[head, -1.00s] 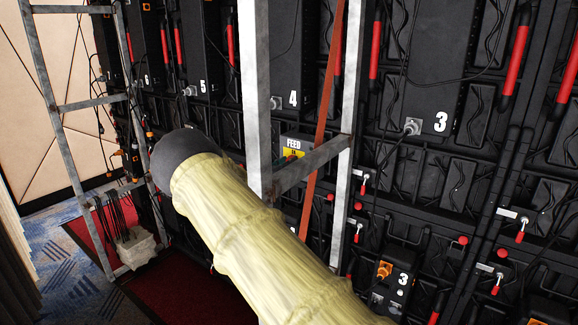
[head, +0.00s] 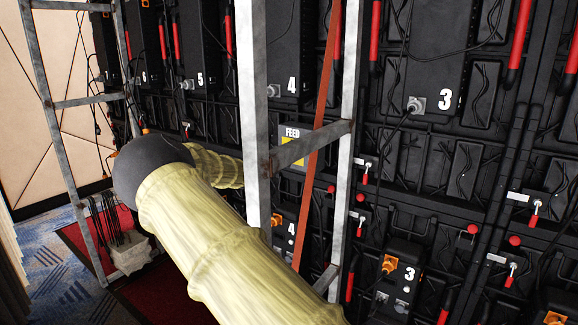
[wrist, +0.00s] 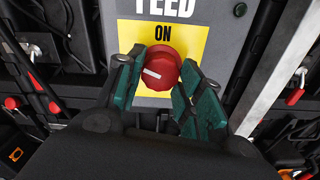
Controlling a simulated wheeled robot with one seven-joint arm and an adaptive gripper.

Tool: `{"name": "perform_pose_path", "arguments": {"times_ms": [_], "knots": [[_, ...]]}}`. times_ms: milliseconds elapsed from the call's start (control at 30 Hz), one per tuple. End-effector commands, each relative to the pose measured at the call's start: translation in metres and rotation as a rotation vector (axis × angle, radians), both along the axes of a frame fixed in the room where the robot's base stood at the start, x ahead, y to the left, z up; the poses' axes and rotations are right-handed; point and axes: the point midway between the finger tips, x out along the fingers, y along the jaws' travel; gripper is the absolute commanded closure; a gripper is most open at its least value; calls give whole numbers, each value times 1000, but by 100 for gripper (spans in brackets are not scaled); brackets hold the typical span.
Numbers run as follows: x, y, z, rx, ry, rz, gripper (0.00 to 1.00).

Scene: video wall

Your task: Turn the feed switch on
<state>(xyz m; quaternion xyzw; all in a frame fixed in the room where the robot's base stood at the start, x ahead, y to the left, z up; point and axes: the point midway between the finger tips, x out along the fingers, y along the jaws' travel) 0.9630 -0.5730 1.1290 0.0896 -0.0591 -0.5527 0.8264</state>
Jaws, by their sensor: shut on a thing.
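The feed switch is a red round knob (wrist: 158,68) with a white pointer line, on a yellow plate (wrist: 190,35) marked ON at the top. In the wrist view the pointer faces left and slightly up, not at ON. The grey FEED box (head: 292,131) shows in the head view, partly behind a metal rung. My gripper (wrist: 160,76), with green-padded fingers, is shut on the knob, one finger on each side. In the head view my gripper is hidden behind the metal frame and my arm.
A metal ladder-like frame (head: 254,120) stands between the head camera and the box, with an orange strap (head: 325,95) behind it. Black wall panels with cables and red handles (head: 520,35) surround the box. Another metal frame (head: 62,150) stands left.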

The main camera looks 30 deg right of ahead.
Motion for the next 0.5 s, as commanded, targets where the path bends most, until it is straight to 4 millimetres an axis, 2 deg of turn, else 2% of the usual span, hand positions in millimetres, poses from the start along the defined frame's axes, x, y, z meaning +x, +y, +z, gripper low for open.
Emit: {"name": "perform_pose_path", "arguments": {"times_ms": [33,500], "knots": [[3,6,-11,14,-27,10,87],[4,5,-7,118,-275,9,87]]}}
